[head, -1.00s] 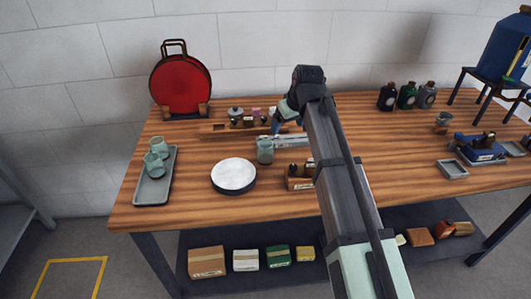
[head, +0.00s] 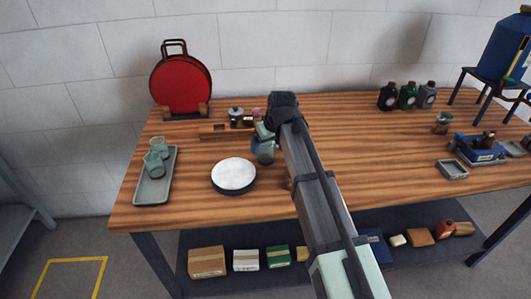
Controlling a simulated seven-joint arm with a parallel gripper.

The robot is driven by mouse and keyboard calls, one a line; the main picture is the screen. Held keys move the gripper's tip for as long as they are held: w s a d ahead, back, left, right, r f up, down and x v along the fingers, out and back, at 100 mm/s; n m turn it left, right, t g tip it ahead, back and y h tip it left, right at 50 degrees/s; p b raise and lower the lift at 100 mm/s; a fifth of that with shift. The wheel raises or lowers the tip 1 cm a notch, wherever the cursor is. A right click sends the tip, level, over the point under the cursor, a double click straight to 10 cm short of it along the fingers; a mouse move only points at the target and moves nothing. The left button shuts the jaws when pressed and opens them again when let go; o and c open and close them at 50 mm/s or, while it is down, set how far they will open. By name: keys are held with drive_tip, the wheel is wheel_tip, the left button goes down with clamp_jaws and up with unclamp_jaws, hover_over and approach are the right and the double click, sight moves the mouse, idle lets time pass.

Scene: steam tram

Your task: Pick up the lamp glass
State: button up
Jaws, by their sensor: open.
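The round dish (head: 233,174) stands just left of my gripper. A wooden rack (head: 212,132) with small jars is behind it. A red round can (head: 180,83) stands at the back left. Dark bottles (head: 407,96) stand at the back right.

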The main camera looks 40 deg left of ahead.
sight(264, 150)
drive_tip(key=shift+x, duration=2.65)
drive_tip(key=shift+d, duration=0.1)
drive_tip(key=shift+c, duration=0.4)
drive_tip(key=c, duration=1)
